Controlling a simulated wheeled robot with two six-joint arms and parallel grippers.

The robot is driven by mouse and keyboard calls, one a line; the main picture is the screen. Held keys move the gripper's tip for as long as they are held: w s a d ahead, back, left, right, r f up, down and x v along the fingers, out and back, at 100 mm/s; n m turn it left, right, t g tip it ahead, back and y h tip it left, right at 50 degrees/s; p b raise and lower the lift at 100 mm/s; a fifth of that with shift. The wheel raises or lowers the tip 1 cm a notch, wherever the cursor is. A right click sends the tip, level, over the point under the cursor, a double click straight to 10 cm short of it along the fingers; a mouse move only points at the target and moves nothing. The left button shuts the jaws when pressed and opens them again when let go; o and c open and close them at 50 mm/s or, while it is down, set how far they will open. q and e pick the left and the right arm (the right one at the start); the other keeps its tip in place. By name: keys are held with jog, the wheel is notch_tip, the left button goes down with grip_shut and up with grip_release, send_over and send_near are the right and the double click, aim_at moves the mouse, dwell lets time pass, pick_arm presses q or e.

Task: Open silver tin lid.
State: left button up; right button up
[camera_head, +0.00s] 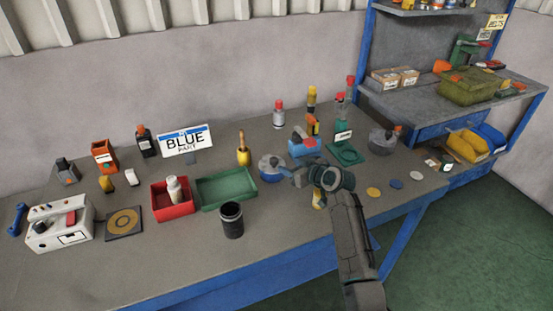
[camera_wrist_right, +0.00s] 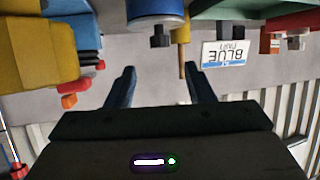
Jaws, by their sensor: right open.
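A round silver tin with a blue lower band (camera_head: 271,170) stands on the workbench, right of the green tray. A similar round blue-grey shape with a dark knob shows upside down at the top of the right wrist view (camera_wrist_right: 157,12); it looks like this tin. My right gripper (camera_head: 292,172) is just right of the tin, and partly overlaps its edge. Its two fingers (camera_wrist_right: 162,78) are spread wide with nothing between them. I cannot tell whether a finger touches the tin. A second grey round tin (camera_head: 382,142) stands farther right. My left gripper is not in view.
The bench front (camera_head: 150,275) is clear.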

aim_at(276, 161)
jog(key=p+x, duration=0.1)
jog(key=x, duration=0.6)
jog(key=shift+w+a+f, duration=0.2)
jog(key=shift+w+a, duration=0.05)
jog(key=shift+w, duration=0.1)
jog(key=shift+w+a+f, duration=0.1)
jog(key=shift+w+f, duration=0.05)
jog(key=shift+w, duration=0.05)
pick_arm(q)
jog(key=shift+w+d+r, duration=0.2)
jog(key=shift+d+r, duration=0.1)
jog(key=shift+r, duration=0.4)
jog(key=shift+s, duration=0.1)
pick_arm(e)
jog(key=shift+c, duration=0.9)
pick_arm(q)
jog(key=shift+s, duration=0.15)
pick_arm(e)
grip_shut()
